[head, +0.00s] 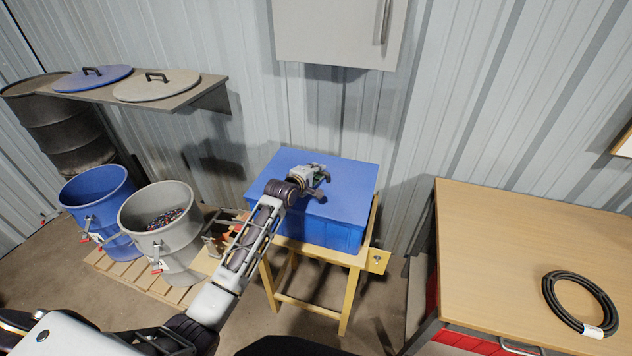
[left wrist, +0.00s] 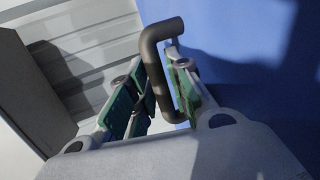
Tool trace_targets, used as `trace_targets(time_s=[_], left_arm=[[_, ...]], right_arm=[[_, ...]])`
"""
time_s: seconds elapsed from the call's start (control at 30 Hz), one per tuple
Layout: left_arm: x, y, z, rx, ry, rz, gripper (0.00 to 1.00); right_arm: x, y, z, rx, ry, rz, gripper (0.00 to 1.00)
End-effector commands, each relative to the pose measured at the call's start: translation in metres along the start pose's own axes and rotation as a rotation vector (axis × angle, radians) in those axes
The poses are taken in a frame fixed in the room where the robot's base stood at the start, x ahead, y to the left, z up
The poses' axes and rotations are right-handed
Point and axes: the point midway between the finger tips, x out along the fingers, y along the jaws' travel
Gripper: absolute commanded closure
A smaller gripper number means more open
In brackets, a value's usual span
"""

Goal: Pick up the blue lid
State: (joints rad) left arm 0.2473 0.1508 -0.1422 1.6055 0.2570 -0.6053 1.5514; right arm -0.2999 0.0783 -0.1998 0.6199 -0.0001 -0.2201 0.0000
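The blue lid (head: 340,178) is a flat square lid lying on a blue box (head: 318,230) on a yellow stand. It looks level, with no clear gap to the box. My left gripper (head: 318,185) is over the middle of the lid. In the left wrist view, the lid's dark bent handle (left wrist: 155,60) stands between the fingers of my left gripper (left wrist: 160,80). One finger is inside the handle's loop and the other outside, both appearing against the bar. The blue lid surface (left wrist: 240,60) fills the right background there. My right gripper is not in view.
A shelf (head: 190,95) holds a round blue lid (head: 95,78) and a round grey lid (head: 155,88). A blue bin (head: 85,190) and a grey bin (head: 140,215) with scraps stand on a pallet. A wooden table (head: 500,250) bears a black cable coil (head: 553,290). A cabinet (head: 335,30) hangs above.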

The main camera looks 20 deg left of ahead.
Motion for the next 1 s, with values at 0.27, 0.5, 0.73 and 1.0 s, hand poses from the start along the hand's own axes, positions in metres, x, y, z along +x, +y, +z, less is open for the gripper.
trace_targets(time_s=[0.27,0.5,0.73,1.0], left_arm=[[0.0,0.0,0.0,0.0,0.0,0.0,0.89],[0.0,0.0,0.0,0.0,0.0,-0.001,1.0],[0.0,0.001,0.0,0.0,0.0,0.003,1.0],[-0.003,0.011,0.001,-0.001,0.0,0.005,1.0]], right_arm=[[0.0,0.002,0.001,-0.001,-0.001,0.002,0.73],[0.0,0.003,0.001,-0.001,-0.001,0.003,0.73],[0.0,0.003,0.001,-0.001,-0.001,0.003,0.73],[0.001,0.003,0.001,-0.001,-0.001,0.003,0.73]])
